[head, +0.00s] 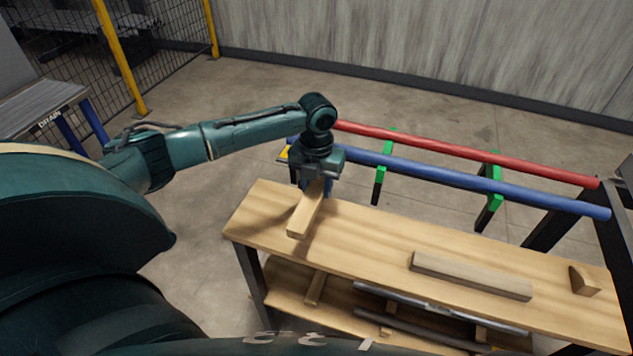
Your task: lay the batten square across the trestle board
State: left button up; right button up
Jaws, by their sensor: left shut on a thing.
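The trestle board (370,239) is a long, light wooden top running from centre left to the lower right. The batten (305,214) is a short, pale wooden bar at the board's left end. It points across the board's width, at or just above the surface; I cannot tell whether it touches. My left gripper (318,181) is over the batten's far end, pointing down, and is shut on it. The gripper hides that end. My right gripper is not in view.
A greyish wooden bar (470,276) and a small wedge block (584,281) lie on the board's right half. A blue rail (470,180) and a red rail (470,151) run behind it. A lower shelf (285,290) holds dark lengths. The board's middle is clear.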

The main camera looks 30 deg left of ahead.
aim_at(317, 218)
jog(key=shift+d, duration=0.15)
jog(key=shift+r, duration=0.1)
pick_arm(q)
jog(key=shift+r+p, duration=0.1)
jog(key=shift+p, duration=0.2)
jog(key=shift+f+b, duration=0.6)
jog(key=shift+f, duration=0.3)
notch_tip(317, 218, down, 3)
jog(key=shift+f+b, duration=0.2)
jog(key=shift+b, duration=0.7)
jog(key=shift+f+b, duration=0.8)
jog(key=shift+f, duration=1.05)
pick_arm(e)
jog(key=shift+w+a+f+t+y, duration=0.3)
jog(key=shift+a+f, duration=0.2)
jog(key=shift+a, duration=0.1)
